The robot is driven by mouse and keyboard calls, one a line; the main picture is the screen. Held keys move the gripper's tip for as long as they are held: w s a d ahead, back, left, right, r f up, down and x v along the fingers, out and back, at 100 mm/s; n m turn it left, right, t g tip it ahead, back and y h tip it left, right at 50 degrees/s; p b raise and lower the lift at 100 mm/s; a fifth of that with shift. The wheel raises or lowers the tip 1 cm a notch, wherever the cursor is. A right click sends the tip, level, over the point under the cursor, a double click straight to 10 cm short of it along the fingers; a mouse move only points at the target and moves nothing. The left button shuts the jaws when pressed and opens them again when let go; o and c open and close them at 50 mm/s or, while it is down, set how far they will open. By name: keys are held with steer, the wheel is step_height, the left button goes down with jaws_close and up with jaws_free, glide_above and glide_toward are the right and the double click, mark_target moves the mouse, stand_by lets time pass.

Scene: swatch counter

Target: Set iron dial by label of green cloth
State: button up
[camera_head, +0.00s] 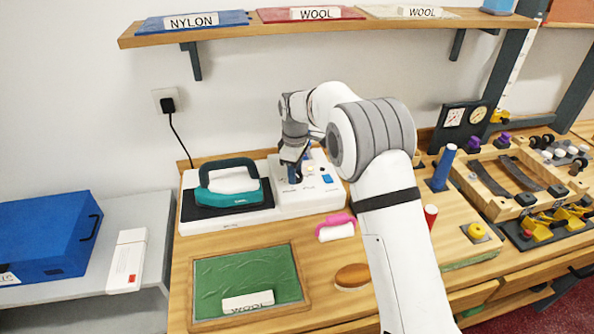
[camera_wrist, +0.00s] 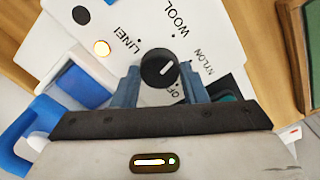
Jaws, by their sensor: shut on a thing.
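A green cloth (camera_head: 225,275) lies in a wooden-framed tray at the front left of the counter, with a white label (camera_head: 248,301) reading WOOL on it. The teal iron (camera_head: 232,200) rests on its white base behind the tray. My gripper (camera_head: 293,178) reaches down to the control panel at the base's right. In the wrist view its fingers (camera_wrist: 160,84) are shut on the black dial (camera_wrist: 157,68). The dial is ringed by LINEN, WOOL, NYLON and a partly hidden OFF. Its white mark slants up-right, toward the WOOL and NYLON side; the exact setting is unclear.
A pink-handled thing (camera_head: 336,227) and a brown oval pad (camera_head: 352,277) lie in front of the base. A shelf (camera_head: 250,31) with labelled cloths hangs above.

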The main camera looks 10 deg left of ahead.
steer(key=shift+w+d+n, duration=0.1)
steer(key=shift+d+n, duration=0.05)
steer(key=shift+n, duration=0.65)
steer(key=shift+w+d+n, duration=0.1)
steer(key=shift+n, duration=0.7)
steer(key=shift+r, duration=0.1)
steer(key=o, duration=0.8)
steer(key=shift+w, duration=0.1)
steer(key=shift+o, duration=0.8)
steer(key=shift+r+b, duration=0.4)
steer(key=shift+r, duration=3.45)
